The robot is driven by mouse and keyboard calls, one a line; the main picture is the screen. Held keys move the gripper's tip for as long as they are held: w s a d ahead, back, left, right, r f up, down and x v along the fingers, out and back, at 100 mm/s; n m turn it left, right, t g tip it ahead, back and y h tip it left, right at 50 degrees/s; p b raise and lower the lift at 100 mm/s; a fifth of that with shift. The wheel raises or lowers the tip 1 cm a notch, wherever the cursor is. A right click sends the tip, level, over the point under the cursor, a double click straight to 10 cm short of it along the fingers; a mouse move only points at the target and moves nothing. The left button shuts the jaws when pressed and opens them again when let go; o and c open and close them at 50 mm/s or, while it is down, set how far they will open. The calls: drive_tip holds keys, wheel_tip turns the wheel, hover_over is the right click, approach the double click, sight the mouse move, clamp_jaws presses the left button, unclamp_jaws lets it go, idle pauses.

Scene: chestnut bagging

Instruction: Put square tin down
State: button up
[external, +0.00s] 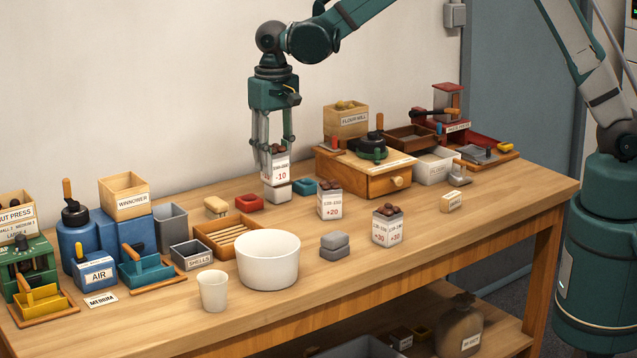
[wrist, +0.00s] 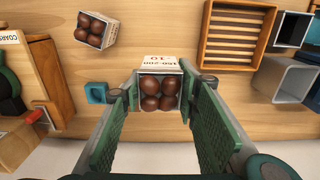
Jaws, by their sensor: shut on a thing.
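The square tin (external: 276,171) is pale, bears a label reading -10 and has several brown chestnuts in its top. In the wrist view the tin (wrist: 160,66) sits upright between the fingertips, with its label facing away from my gripper. My gripper (external: 275,150) points straight down and is shut on the tin's sides. A pale grey squared shape (external: 277,193) shows directly under the label, above the wooden table (external: 365,270). I cannot tell whether it is the tin's lower part or a separate thing, nor whether the tin touches anything below.
Similar tins marked +20 (external: 330,206) and +30 (external: 387,231) stand to the right. A teal dish (external: 304,187) and a red dish (external: 249,203) flank the held tin.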

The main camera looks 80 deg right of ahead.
sight(275, 183)
idle(0.3)
drive_tip(key=shift+f, duration=3.1)
drive_tip(key=shift+f, duration=0.15)
drive_tip(key=shift+f, duration=1.75)
drive_tip(key=shift+f, duration=0.15)
drive_tip(key=o, duration=0.9)
drive_tip(key=shift+r, duration=0.2)
wheel_tip(275, 183, up, 12)
